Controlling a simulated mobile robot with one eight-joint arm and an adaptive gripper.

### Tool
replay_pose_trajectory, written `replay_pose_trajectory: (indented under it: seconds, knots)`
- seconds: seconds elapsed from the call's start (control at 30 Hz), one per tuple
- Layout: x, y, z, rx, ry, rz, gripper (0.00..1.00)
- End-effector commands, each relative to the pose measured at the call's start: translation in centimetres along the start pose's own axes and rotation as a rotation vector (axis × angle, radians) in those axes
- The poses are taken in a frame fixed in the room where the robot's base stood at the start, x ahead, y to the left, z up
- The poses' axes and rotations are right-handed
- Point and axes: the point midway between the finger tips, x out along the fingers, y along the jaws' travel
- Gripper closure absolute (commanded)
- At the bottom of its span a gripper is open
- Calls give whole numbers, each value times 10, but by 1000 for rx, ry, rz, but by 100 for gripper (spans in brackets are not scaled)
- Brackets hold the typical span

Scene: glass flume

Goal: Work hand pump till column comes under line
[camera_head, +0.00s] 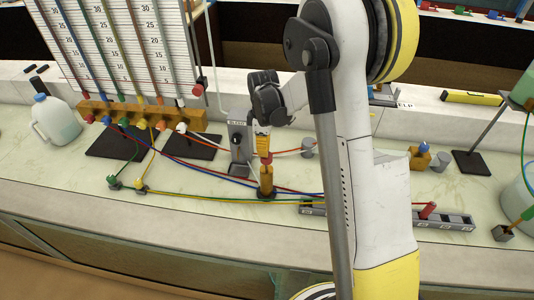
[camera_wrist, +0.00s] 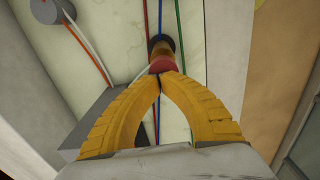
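The hand pump, an amber cylinder (camera_head: 267,182) with a red knob (camera_head: 266,160) on top, stands on the bench near its front edge. In the wrist view the red knob (camera_wrist: 163,64) lies just beyond my fingertips. My gripper (camera_head: 264,152) points down over the pump; its yellow fingers (camera_wrist: 159,77) meet at their tips, at or just above the knob. I cannot tell whether they touch it. A white scale board (camera_head: 125,45) at the back left carries several coloured columns above an orange manifold (camera_head: 140,112). A thin red line crosses the board low down; the column tops are not clear.
A grey box (camera_head: 239,140) stands just behind the pump. Coloured hoses cross the bench around it. A plastic jug (camera_head: 54,120) is at left, a grey switch strip (camera_head: 446,219) at right, and a yellow level (camera_head: 472,97) lies on the back ledge.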

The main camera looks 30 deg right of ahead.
Motion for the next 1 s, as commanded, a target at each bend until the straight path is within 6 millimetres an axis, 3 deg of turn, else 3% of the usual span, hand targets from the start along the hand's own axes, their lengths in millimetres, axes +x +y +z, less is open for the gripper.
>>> replay_pose_trajectory:
  seconds: [0.03,0.4,0.6,1.0]
  knots:
    - [-19,-2,-5,-2,0,0,100]
    - [-92,-1,-3,0,0,0,100]
    - [-108,-1,-3,0,0,0,100]
    - [-110,-1,-3,0,0,0,100]
